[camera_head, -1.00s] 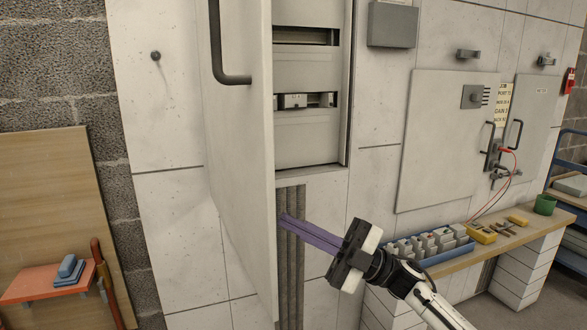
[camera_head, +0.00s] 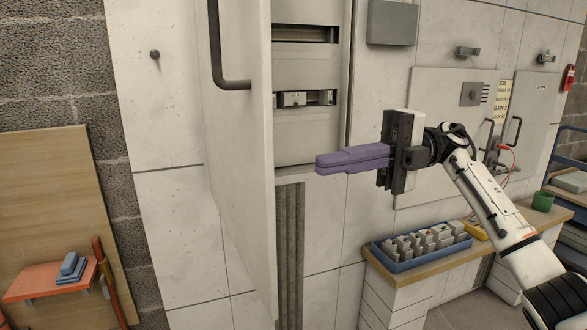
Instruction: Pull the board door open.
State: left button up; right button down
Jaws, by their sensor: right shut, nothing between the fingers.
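The board door (camera_head: 240,150) is a tall white panel standing swung open, with its dark bar handle (camera_head: 231,84) on the face turned to the left. The open board (camera_head: 305,110) shows to the right of the door's edge, with grey cover plates and slots with small modules inside. My right gripper (camera_head: 318,163) has purple fingers closed together and pointing left. It is empty and appears in front of the lower part of the board, to the right of the door edge and apart from it in the picture. My left gripper is not in view.
Grey conduits (camera_head: 289,240) run down below the board. A bench (camera_head: 455,258) at right carries a blue tray (camera_head: 403,264) of small parts and a green cup (camera_head: 542,201). A grey box (camera_head: 392,22) is on the wall. An orange shelf (camera_head: 40,285) sits at lower left.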

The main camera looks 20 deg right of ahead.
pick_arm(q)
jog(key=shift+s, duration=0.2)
pick_arm(e)
jog(key=a, duration=0.7)
jog(key=shift+s, duration=0.4)
